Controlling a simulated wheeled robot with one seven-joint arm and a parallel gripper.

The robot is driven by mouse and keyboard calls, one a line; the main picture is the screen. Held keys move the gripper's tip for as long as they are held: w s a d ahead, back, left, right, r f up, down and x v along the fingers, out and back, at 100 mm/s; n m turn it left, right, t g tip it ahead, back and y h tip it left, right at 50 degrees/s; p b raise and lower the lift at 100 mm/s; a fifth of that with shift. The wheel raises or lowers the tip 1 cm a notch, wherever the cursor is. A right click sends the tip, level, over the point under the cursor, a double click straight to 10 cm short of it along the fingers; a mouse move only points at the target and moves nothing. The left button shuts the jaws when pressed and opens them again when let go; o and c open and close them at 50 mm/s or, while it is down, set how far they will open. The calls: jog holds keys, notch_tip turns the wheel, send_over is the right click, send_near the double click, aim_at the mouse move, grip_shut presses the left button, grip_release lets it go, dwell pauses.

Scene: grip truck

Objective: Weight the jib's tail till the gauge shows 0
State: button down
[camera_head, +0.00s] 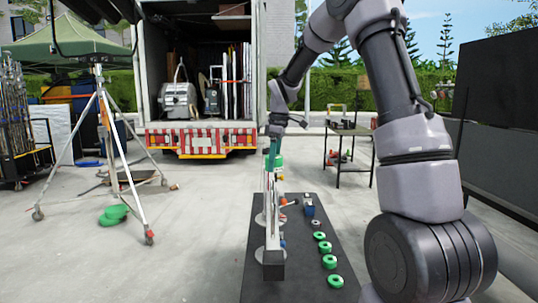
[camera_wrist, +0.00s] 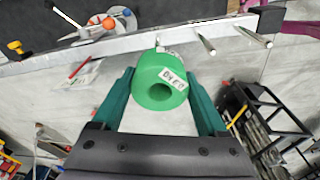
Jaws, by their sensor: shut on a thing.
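A green ring weight (camera_wrist: 150,99) with a white label sits between the fingers of my gripper (camera_wrist: 162,92), which is shut on it. Its central hole faces the wrist camera. The pale jib bar (camera_wrist: 130,43) crosses just beyond it, with metal pegs (camera_wrist: 203,38) sticking out. I cannot tell whether the weight touches the bar. In the head view my gripper (camera_head: 274,150) is at the far end of the jib (camera_head: 270,212), above the dark table. A dark block (camera_head: 273,265) is at the jib's near end. No gauge reading is legible.
Several green ring weights (camera_head: 329,261) lie along the right of the dark table (camera_head: 300,280), near a blue item (camera_head: 309,210). A truck (camera_head: 205,90) and a side table (camera_head: 350,150) stand behind.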

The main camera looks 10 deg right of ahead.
aim_at(276, 171)
jog(key=shift+w+a+r+n, duration=0.3)
jog(key=shift+w+r+n, duration=0.1)
jog(key=shift+w+r, duration=0.1)
jog(key=shift+f, duration=7.9)
jog(key=shift+f, duration=0.1)
grip_release()
jog(key=r, duration=0.7)
jog(key=d+r, duration=0.1)
jog(key=r, duration=0.2)
jog(key=shift+s+d+r, duration=0.1)
jog(key=shift+s+r, duration=0.15)
jog(key=shift+r, duration=0.15)
